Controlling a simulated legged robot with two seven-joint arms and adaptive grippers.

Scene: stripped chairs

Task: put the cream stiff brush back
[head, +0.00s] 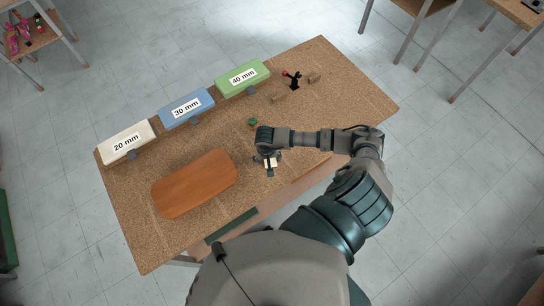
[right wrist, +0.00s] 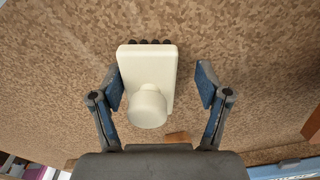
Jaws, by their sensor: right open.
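The cream stiff brush (right wrist: 148,65) has a pale block, a round knob and dark bristles showing along its far edge. In the head view my right gripper (head: 268,168) is low over the cork-coloured table (head: 225,140), right of the brown wooden panel. Only a small pale part of the brush shows there; the gripper hides the rest. My left gripper is not in view.
Cream "20 mm" (head: 126,141), blue "30 mm" (head: 187,107) and green "40 mm" (head: 242,77) blocks line the table's far left edge. The brown panel (head: 194,184) lies near the front. A small green item (head: 252,121) and a black object (head: 294,81) stand farther back.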

